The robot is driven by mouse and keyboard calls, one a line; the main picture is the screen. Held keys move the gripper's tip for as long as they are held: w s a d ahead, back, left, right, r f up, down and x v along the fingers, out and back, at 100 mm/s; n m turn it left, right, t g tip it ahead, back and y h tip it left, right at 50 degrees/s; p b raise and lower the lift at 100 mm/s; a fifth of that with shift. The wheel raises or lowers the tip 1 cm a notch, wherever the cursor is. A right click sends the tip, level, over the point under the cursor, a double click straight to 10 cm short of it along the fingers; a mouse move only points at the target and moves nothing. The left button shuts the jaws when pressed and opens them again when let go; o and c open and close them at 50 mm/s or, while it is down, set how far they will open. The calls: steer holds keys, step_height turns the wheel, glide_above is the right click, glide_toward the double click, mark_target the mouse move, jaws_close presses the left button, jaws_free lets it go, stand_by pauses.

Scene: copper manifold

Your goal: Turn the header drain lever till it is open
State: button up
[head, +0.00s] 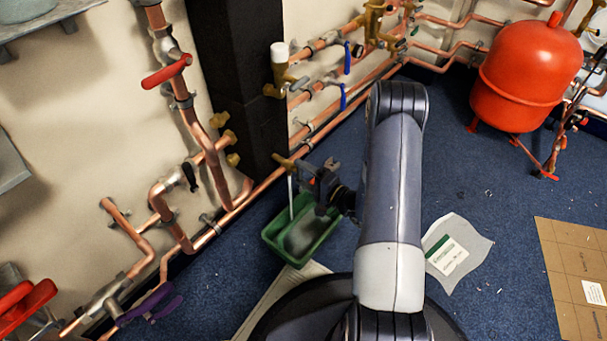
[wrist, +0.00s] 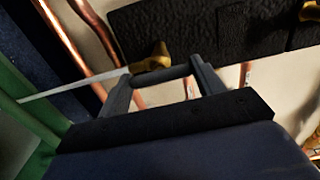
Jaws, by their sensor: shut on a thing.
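The brass header drain (head: 285,161) sticks out low on the pipework beside the black column, and its brass body (wrist: 152,58) shows just beyond the fingertips in the wrist view. My gripper (head: 312,173) is at this drain, with its jaws shut on the drain lever. In the wrist view a dark bar, seemingly the lever (wrist: 162,75), spans between the two fingers; its exact angle is hard to tell. A pale, thin stream (head: 291,197) runs from the drain down into the green tub (head: 270,237); it also shows as a whitish streak in the wrist view.
Copper pipes run along the wall, with a red lever (head: 166,72), blue levers (head: 347,58) and a purple lever (head: 150,304). A red vessel (head: 527,75) stands at the back right. Paper (head: 457,252) and cardboard (head: 575,270) lie on the blue floor.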

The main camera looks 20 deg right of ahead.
steer(key=o, duration=1)
steer(key=shift+s+d, duration=0.1)
steer(key=shift+p+v, duration=1.5)
steer(key=shift+v, duration=3.8)
steer(key=b+x, duration=0.3)
steer(key=x, duration=0.8)
steer(key=shift+s, duration=0.1)
